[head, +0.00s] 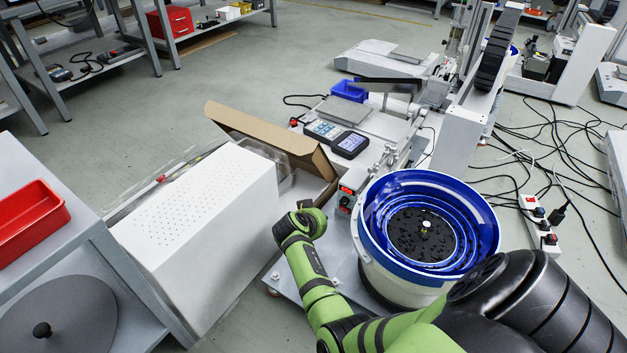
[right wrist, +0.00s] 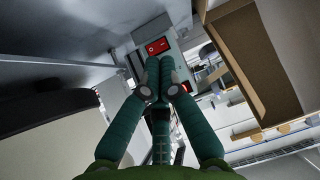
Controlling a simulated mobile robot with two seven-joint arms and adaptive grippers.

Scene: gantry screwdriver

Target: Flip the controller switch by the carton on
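The carton's brown wall (right wrist: 262,50) stands to the right there. In the head view my right wrist hides the gripper. My left gripper is not in view.
The blue bowl feeder (head: 484,222) stands right of the controller, close to my right arm. A large white perforated box (head: 205,225) is on the left. A handheld meter (head: 350,145) lies behind the controller. Cables and a power strip (head: 538,222) lie on the floor at right.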

